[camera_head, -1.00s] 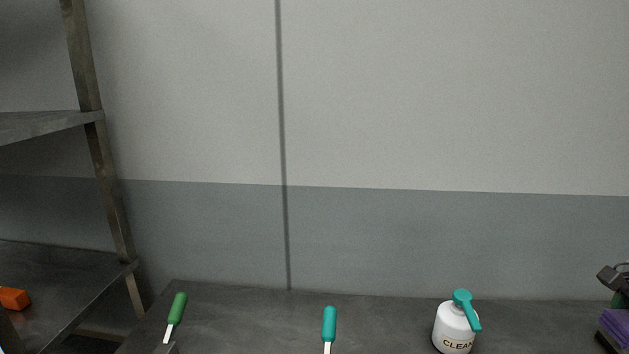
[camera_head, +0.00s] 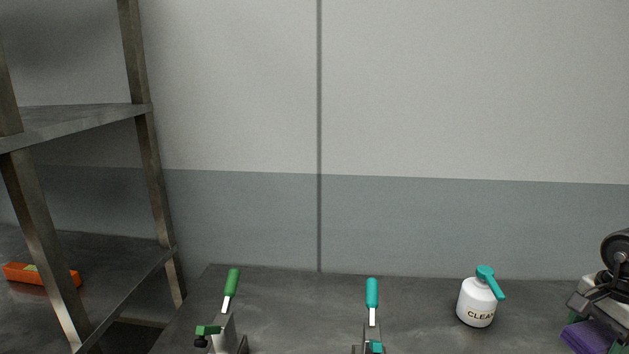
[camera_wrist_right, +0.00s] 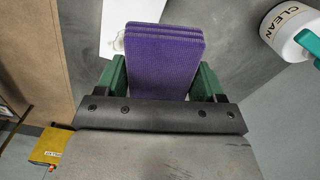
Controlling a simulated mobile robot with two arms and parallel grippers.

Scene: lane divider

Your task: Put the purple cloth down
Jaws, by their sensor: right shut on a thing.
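The purple cloth (camera_wrist_right: 165,55) is a folded, layered, ribbed pad in the right wrist view. My right gripper (camera_wrist_right: 160,82) is shut on it, with a green finger at each side. In the head view the cloth (camera_head: 588,338) shows at the bottom right, under my right gripper (camera_head: 590,318), to the right of the white bottle. The cloth's lower part is cut off there. I cannot tell whether it touches the bench. My left gripper is not in view.
A dark bench (camera_head: 300,310) runs along the wall. On it are a white cleaner bottle (camera_head: 476,303), a green-handled clamp (camera_head: 232,283) and a teal-handled clamp (camera_head: 372,294). A metal shelf (camera_head: 100,122) at left holds an orange tray (camera_head: 42,275). A yellow box (camera_wrist_right: 52,147) lies low in the wrist view.

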